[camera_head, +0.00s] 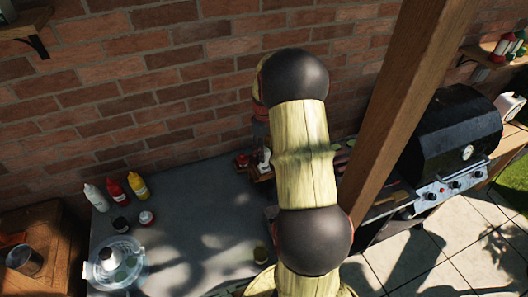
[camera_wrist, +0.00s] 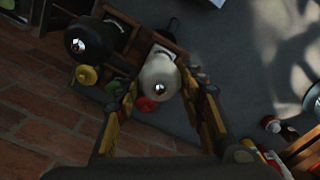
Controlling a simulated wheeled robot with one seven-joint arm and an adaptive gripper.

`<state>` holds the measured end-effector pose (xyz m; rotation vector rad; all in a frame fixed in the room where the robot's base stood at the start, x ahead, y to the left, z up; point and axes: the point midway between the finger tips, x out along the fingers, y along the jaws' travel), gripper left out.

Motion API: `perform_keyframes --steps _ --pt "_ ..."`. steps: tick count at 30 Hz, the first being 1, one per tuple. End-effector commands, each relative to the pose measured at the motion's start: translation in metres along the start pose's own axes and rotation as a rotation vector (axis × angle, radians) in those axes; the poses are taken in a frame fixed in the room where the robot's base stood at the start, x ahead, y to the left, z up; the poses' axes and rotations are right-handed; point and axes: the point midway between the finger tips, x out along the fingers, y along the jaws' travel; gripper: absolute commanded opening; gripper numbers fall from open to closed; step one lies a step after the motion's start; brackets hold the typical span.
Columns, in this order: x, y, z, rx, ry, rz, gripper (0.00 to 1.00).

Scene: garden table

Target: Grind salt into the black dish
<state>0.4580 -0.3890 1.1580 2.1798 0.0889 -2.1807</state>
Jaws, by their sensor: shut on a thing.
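In the wrist view, a pale, round-topped mill with a metal knob (camera_wrist: 160,77) stands upright between the fingers of my gripper (camera_wrist: 168,104), which is shut on it. A black-topped mill with a similar knob (camera_wrist: 80,40) is beside it, toward the upper left. Both are at a wooden caddy (camera_wrist: 120,36). In the head view my arm hides the gripper; part of the caddy (camera_head: 262,176) shows to the left of the arm. I cannot clearly make out the black dish in either view.
White, red and yellow squeeze bottles (camera_head: 117,190) stand at the table's back left, with small jars (camera_head: 146,217) in front. A clear lidded bowl (camera_head: 115,264) is at front left. The middle of the grey table (camera_head: 200,220) is clear. A wooden post (camera_head: 400,100) and grill (camera_head: 450,140) are right.

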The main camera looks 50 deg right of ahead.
Motion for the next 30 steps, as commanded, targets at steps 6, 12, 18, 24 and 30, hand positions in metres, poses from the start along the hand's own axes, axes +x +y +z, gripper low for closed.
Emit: perform_keyframes --steps 6,12,18,24,30 --pt "0.0005 -0.0002 0.0001 -0.096 0.000 0.000 0.14" --pt "0.0003 -0.0002 0.0000 -0.137 0.000 0.000 0.14" --pt "0.0002 -0.0001 0.0000 -0.147 0.000 0.000 0.14" --pt "0.0001 -0.0001 0.0000 -0.147 0.000 0.000 0.14" --pt "0.0001 0.0000 -0.0001 -0.147 0.000 0.000 0.42"
